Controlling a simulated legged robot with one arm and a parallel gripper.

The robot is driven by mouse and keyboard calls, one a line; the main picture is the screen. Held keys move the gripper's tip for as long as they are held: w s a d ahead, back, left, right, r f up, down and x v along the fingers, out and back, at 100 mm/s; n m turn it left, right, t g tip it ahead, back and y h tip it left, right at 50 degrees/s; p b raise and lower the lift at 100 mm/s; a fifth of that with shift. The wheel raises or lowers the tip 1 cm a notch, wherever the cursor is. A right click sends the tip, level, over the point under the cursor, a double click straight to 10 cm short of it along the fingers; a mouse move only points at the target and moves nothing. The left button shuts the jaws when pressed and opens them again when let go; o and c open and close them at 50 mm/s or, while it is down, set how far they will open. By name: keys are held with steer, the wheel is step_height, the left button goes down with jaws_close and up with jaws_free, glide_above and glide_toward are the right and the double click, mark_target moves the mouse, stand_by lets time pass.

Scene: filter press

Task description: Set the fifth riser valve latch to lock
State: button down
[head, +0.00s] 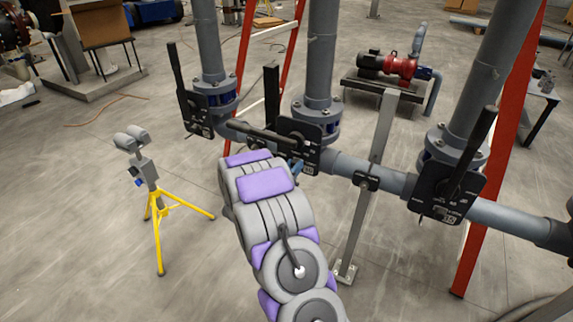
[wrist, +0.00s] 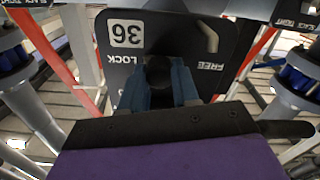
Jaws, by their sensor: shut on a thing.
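The valve plate marked 36 (wrist: 180,30) fills the upper middle of the wrist view, upside down, with LOCK on the left and FREE on the right. My gripper (wrist: 160,92) has its blue fingers closed around a dark latch knob (wrist: 158,70) in front of this plate. The knob sits between the two words; fingers hide its lower part and the plate behind. A short pale slot or mark (wrist: 208,38) shows beside FREE. In the head view my gripper (head: 296,166) is at the middle valve plate (head: 300,130), largely hidden by my arm.
A left valve (head: 195,112) and a right valve (head: 445,185) stand along the same grey pipe (head: 345,165), with upright black levers. A grey post (head: 370,185), red frame legs (head: 500,150) and a yellow tripod (head: 158,225) stand nearby.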

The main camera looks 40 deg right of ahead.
steer(key=shift+s+d, duration=0.15)
steer(key=shift+s, duration=0.15)
steer(key=c, duration=0.8)
jaws_free()
steer(key=shift+d+f, duration=0.1)
steer(key=shift+d, duration=0.05)
steer(key=p+v, duration=0.2)
steer(key=v, duration=1.5)
steer(key=shift+a+f, duration=0.1)
steer(key=shift+a, duration=0.15)
